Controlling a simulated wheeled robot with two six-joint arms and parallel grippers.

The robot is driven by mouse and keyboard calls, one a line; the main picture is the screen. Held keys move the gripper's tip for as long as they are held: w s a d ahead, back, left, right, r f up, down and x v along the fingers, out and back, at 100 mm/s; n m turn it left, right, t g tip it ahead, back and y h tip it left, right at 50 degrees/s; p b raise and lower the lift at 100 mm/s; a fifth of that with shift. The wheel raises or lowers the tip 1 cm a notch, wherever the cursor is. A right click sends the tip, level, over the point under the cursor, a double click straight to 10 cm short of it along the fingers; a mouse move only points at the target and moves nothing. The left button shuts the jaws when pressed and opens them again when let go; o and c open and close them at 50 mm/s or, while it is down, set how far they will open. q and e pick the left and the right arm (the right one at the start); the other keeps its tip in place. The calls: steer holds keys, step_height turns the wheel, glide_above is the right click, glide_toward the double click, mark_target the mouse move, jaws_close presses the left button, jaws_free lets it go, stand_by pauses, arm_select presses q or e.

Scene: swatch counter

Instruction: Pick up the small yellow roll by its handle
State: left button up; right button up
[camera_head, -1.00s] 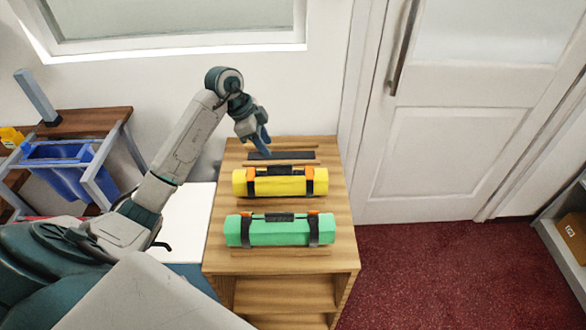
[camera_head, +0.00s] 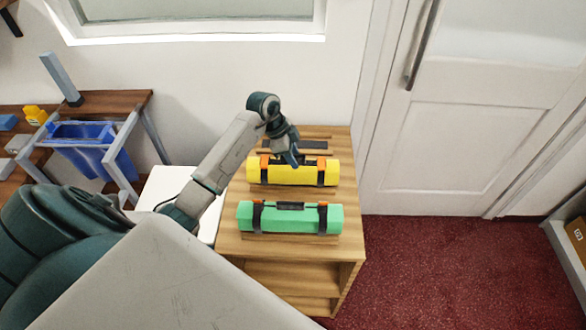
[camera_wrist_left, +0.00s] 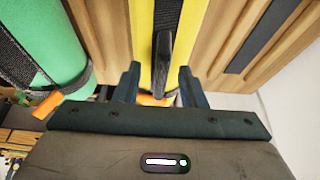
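The yellow roll (camera_head: 302,177) lies on the wooden counter, with dark straps and orange pieces near its ends. My left gripper (camera_head: 291,160) is over its middle, partly hiding its handle. In the left wrist view, the yellow roll (camera_wrist_left: 194,35) runs up the picture between two open fingers (camera_wrist_left: 159,84). Its black handle (camera_wrist_left: 163,62) stands in line with the gap between them, and neither finger appears to touch it. I cannot tell how far the fingertips reach down beside the handle. My right gripper is not in view.
A green roll (camera_head: 275,222) with a similar handle lies nearer on the counter (camera_head: 240,246). A dark strip (camera_head: 313,144) lies behind the yellow roll, close to the wall. A blue bin (camera_head: 90,153) and side table (camera_head: 115,103) stand at left. Red floor is clear at right.

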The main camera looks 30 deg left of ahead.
arm_select(q)
steer(key=shift+f, duration=0.1)
steer(key=shift+c, duration=0.9)
jaws_close()
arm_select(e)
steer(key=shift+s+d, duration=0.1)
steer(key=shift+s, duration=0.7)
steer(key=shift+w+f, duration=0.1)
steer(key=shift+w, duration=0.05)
